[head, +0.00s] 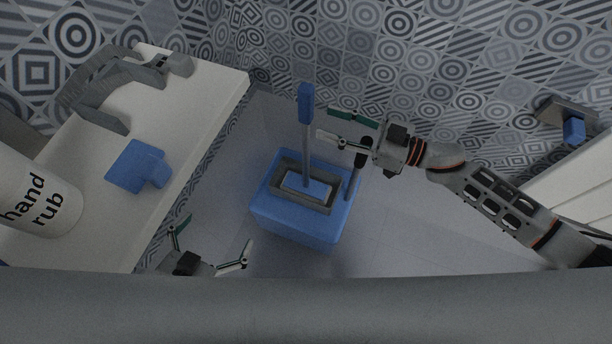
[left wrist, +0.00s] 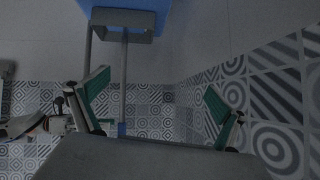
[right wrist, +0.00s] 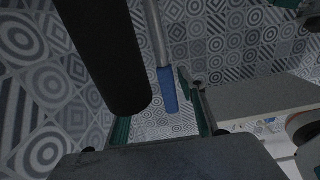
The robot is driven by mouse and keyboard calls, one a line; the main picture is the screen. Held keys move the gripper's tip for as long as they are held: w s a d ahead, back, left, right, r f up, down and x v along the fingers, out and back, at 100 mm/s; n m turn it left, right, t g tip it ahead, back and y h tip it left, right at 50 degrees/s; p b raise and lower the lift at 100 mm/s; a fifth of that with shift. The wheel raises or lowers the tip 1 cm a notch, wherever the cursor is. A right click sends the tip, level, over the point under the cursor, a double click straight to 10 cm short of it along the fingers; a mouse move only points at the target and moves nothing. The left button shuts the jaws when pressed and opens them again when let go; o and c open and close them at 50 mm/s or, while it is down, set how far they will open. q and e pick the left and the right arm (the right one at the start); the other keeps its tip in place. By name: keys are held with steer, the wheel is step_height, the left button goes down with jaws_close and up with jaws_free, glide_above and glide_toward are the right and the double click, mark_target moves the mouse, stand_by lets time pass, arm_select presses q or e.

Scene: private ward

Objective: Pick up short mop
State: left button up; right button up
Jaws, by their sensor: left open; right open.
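A blue bucket (head: 300,228) with a grey wringer frame (head: 283,197) stands on the floor, centre of the head view. One tall grey pole with a blue grip (head: 305,100) rises from it. A shorter pole with a black grip (head: 363,152) stands at its right side; I cannot tell for certain which is the short mop. My right gripper (head: 325,122) is open beside the blue-grip pole. In the right wrist view the blue grip (right wrist: 168,90) shows beyond the fingers, and the black grip (right wrist: 100,55) is close at left. My left gripper (head: 215,232) is open and empty, left of the bucket.
A white counter (head: 215,95) at left holds a hand rub bottle (head: 35,200), a blue object (head: 135,165) and a grey fixture (head: 110,80). Patterned tiled walls close the back. A wall fixture with a blue part (head: 573,130) is at right. Floor right of the bucket is clear.

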mark_target(312, 120)
steer(key=x, duration=0.4)
steer(key=b+x, duration=0.1)
steer(key=x, duration=0.1)
steer(key=shift+s+a, duration=0.3)
steer(key=shift+a, duration=0.1)
jaws_close()
